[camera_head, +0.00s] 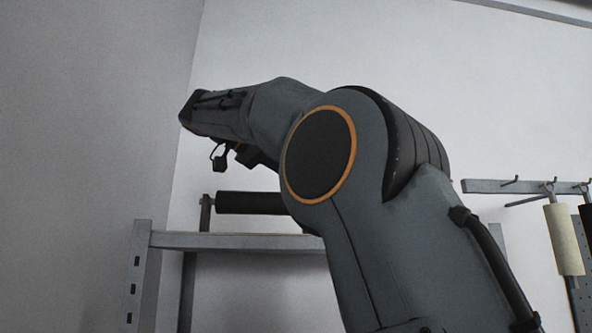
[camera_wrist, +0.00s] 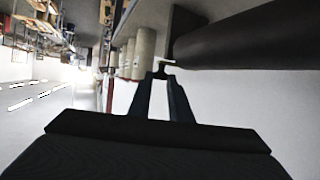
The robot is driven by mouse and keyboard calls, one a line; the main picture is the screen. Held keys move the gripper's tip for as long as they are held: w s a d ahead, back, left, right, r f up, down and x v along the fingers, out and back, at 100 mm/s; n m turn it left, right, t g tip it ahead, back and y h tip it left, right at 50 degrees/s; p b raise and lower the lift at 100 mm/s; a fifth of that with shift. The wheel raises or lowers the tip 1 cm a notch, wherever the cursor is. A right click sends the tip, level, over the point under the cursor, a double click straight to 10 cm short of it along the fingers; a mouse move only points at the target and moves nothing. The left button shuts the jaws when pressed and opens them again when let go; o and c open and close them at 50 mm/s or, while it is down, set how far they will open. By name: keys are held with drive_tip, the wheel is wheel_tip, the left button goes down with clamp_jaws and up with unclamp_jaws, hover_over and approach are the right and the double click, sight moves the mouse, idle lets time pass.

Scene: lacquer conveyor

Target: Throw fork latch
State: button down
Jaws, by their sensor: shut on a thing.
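In the wrist view my gripper (camera_wrist: 165,74) has its two dark fingers drawn in at the tips. They are shut on a small dark piece, the fork latch (camera_wrist: 160,64), beside the end of a black roller (camera_wrist: 250,36). A dark upright fork post (camera_wrist: 184,22) stands at that roller's end. The fingertips hide part of the latch, so its exact position cannot be told. In the head view the black roller (camera_head: 250,202) lies level on a dark post (camera_head: 205,218); my arm covers its right end, and my fingertips cannot be made out.
A grey metal frame (camera_head: 235,241) stands below the roller in the head view. A pale roller (camera_head: 564,240) hangs from a hook rail (camera_head: 520,187) at the right. Several pale rollers (camera_wrist: 144,50) show beyond my fingers in the wrist view. Open floor (camera_wrist: 40,95) lies at its left.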

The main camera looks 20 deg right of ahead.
drive_tip(key=shift+w+a+m+g, duration=0.1)
drive_tip(key=shift+m+g, duration=0.2)
drive_tip(key=shift+g, duration=0.1)
drive_tip(key=c, duration=1.7)
unclamp_jaws()
drive_tip(key=shift+o, duration=0.2)
